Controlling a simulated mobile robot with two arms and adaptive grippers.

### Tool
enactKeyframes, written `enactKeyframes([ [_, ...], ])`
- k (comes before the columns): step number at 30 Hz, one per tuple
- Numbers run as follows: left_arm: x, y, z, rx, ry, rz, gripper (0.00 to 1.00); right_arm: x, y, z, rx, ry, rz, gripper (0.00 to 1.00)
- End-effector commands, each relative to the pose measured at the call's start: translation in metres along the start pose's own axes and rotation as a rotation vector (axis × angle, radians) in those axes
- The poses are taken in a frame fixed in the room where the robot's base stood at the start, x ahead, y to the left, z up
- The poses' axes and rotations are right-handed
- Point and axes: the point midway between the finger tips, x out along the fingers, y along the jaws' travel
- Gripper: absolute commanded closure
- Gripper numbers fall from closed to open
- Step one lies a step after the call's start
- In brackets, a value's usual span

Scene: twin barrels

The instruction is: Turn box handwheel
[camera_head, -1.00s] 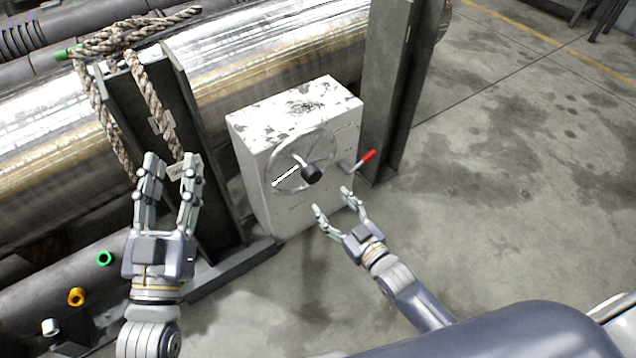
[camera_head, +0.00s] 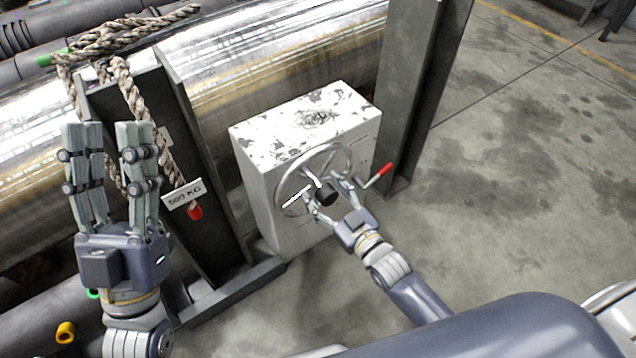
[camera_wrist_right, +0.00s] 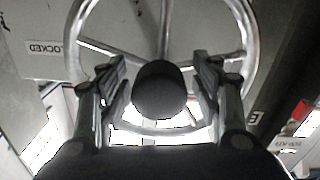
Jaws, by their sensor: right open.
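The white box (camera_head: 262,145) with worn paint stands on the floor beside the metal posts. Its silver handwheel (camera_head: 349,156) is on the front face, with a black knob (camera_head: 326,195) sticking out. In the right wrist view the wheel rim (camera_wrist_right: 250,35) and spokes show behind the black knob (camera_wrist_right: 160,90). My right gripper (camera_head: 327,191) is open, its fingers on either side of the knob; in the right wrist view (camera_wrist_right: 162,88) gaps show between fingers and knob. My left gripper (camera_head: 112,128) is open and empty, held up left of the box.
A red-handled lever (camera_head: 379,174) sticks out at the right of the box. Dark steel posts (camera_head: 420,90) flank the box. A "LOCKED" label (camera_wrist_right: 45,48) is on the box. Open floor lies at right.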

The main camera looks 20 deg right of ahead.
Motion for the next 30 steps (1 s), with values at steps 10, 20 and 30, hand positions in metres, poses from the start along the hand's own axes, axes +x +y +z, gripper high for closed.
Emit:
enactKeyframes([
  [10,0.0,0.0,-0.002,-0.001,0.008,0.0,0.6,0.0,0.0,0.0,0.0,0.0,0.0,0.52],
  [20,0.0,0.0,-0.002,-0.001,0.007,0.001,0.6,0.0,0.0,0.0,0.001,0.0,0.0,1.0],
  [30,0.001,-0.002,0.015,0.005,-0.079,-0.004,0.6,0.007,0.003,-0.001,0.058,-0.002,0.001,1.0],
])
